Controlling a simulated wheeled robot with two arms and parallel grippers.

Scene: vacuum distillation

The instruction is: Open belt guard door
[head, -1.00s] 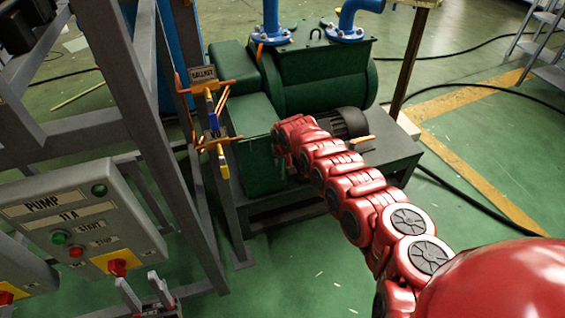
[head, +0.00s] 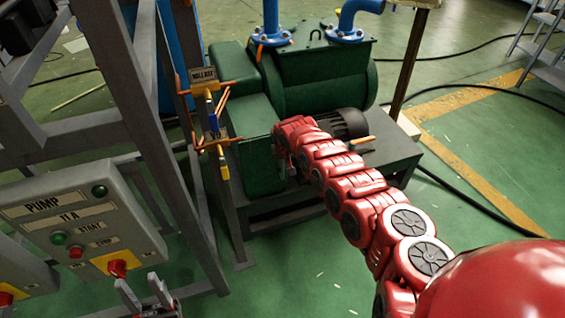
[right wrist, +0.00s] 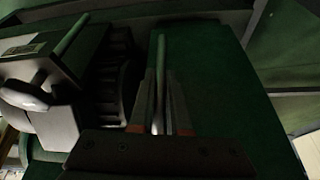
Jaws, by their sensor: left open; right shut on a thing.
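The green belt guard (head: 258,135) is the box on the left of the pump set in the head view. In the right wrist view its door (right wrist: 215,85) is a dark green panel with a thin upright bar handle (right wrist: 160,48). My right gripper (right wrist: 161,85) is shut on the handle, with a finger on each side of it. In the head view the red right arm hides this grip. Left of the panel, dark ribbed round parts (right wrist: 115,75) show; I cannot tell how far the door stands open. My left gripper (head: 146,298) is open and empty at the bottom.
The grey pump panel (head: 85,225) and steel frame (head: 150,110) stand at the left. Valves with orange and yellow handles (head: 215,145) are close beside the guard. A black motor (head: 342,123) sits right of the arm. Green floor (head: 330,265) is clear in front.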

